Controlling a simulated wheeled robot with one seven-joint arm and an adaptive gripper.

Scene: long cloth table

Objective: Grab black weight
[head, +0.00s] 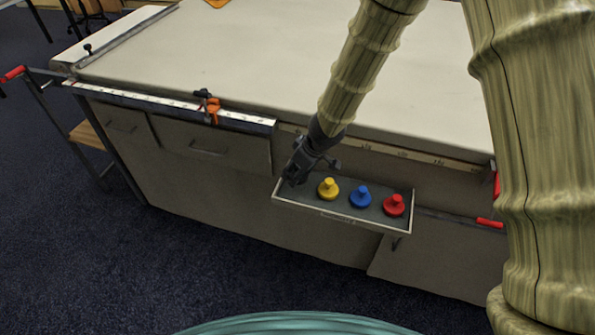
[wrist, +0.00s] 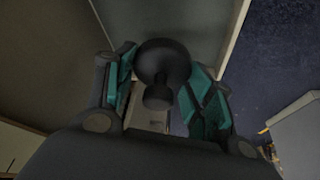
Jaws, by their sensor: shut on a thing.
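The black weight (wrist: 162,62) is a dark round disc with a small knob, between the fingers of my gripper (wrist: 160,93) in the wrist view. The teal finger pads are on either side of it. In the head view my gripper (head: 290,180) is over the left end of a small shelf tray (head: 312,208); the black weight cannot be made out there against the dark gripper. I cannot tell whether the weight still touches the tray.
A yellow weight (head: 328,188), a blue weight (head: 360,196) and a red weight (head: 394,205) stand in a row on the tray, right of my gripper. The long cloth table (head: 260,60) is mostly bare. An orange clamp (head: 212,108) sits at its front edge.

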